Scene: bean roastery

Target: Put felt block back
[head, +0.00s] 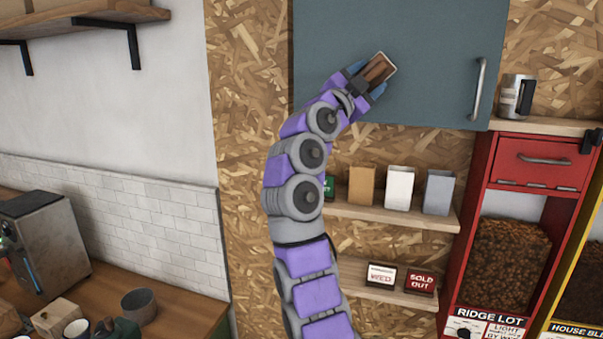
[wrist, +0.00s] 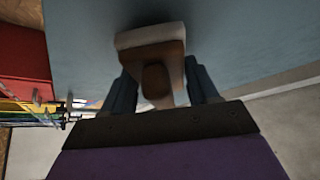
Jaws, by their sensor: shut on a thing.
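A small block with a brown wooden body and a pale felt-like edge (head: 379,68) is in my gripper (head: 367,80), in front of the blue-grey cabinet door (head: 430,55). In the wrist view the block (wrist: 151,38) is between the two blue fingers (wrist: 163,88), its pale face toward the door. The fingers are shut on it. The block is tilted in the head view and close to the door; I cannot tell if it touches. The fingers hide part of its sides.
Below the cabinet, a shelf (head: 425,217) holds several bags, and a lower shelf (head: 393,297) holds small signs. A metal jug (head: 513,96) stands right of the cabinet, above a red bean dispenser (head: 476,215). A wooden counter (head: 183,305) with a grey machine (head: 50,245) is at left.

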